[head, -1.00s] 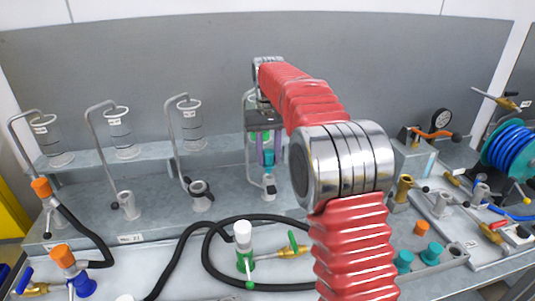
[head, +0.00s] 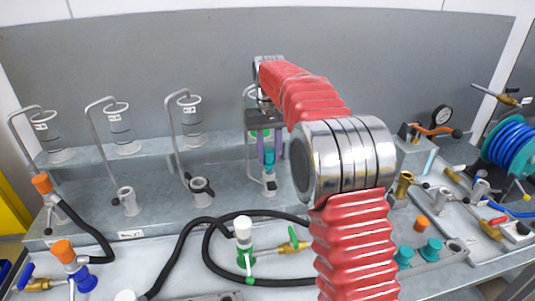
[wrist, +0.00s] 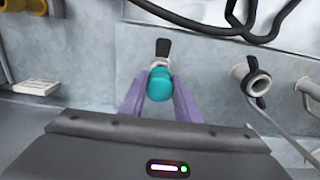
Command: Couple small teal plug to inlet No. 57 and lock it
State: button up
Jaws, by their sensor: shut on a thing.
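My gripper (wrist: 158,100) has purple fingers closed on both sides of the small teal plug (wrist: 158,83). In the head view the plug (head: 269,158) is upright, just above a grey inlet (head: 270,184) on the rear bench. In the wrist view this inlet shows as a pale rim and a black lever (wrist: 162,47) beyond the plug, which covers most of it. I cannot tell whether plug and inlet touch. My red arm hides part of the bench, and I cannot read the inlet's number.
Another inlet with a black lever (wrist: 250,78) stands to the right in the wrist view. Two larger teal plugs (head: 431,250) stand in a rack at right. A black hose (head: 208,248) loops on the front bench near a white-and-green fitting (head: 245,240). Bent pipes and glass cylinders (head: 191,119) line the back.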

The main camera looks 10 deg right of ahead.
aim_at(269, 162)
jog(key=shift+f, duration=0.15)
jog(key=shift+f, duration=0.4)
jog(key=shift+f, duration=0.35)
jog(key=shift+f, duration=0.25)
jog(key=shift+f, duration=0.6)
dwell(1.2)
jog(key=o, duration=1.1)
jog(key=shift+o, duration=0.3)
jog(key=shift+r, duration=0.1)
jog(key=shift+r, duration=3.9)
